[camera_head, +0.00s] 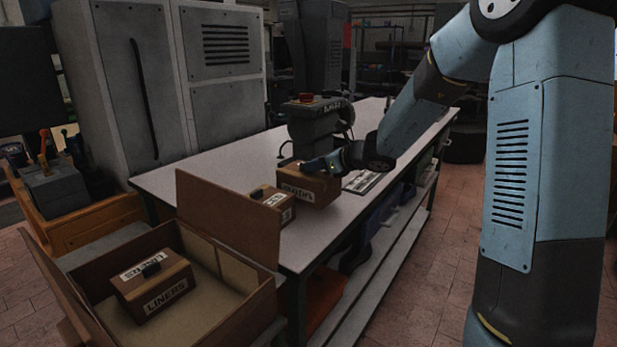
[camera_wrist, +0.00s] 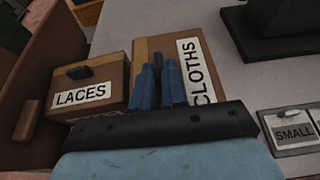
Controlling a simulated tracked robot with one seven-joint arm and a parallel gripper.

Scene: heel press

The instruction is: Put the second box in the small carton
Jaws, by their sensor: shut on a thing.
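A brown box labelled CLOTHS (camera_head: 318,190) is at the near part of the white worktable. It also shows in the wrist view (camera_wrist: 192,50). My gripper (camera_wrist: 158,82) is shut on the dark handle on its top; in the head view my gripper (camera_head: 312,166) is over the box. I cannot tell whether the box touches the table. A brown box labelled LACES (camera_wrist: 82,88) stands close to its left, partly behind a carton flap in the head view (camera_head: 288,212). An open brown carton (camera_head: 229,204) at the lower left holds a LINERS box (camera_head: 157,287).
The white worktable (camera_head: 185,182) has free room at its left. A dark press (camera_head: 318,128) stands behind the CLOTHS box. A plate of labels (camera_head: 362,182), one reading SMALL, lies to the right. Grey cabinets (camera_head: 125,80) stand behind. The carton has bare floor beside the LINERS box.

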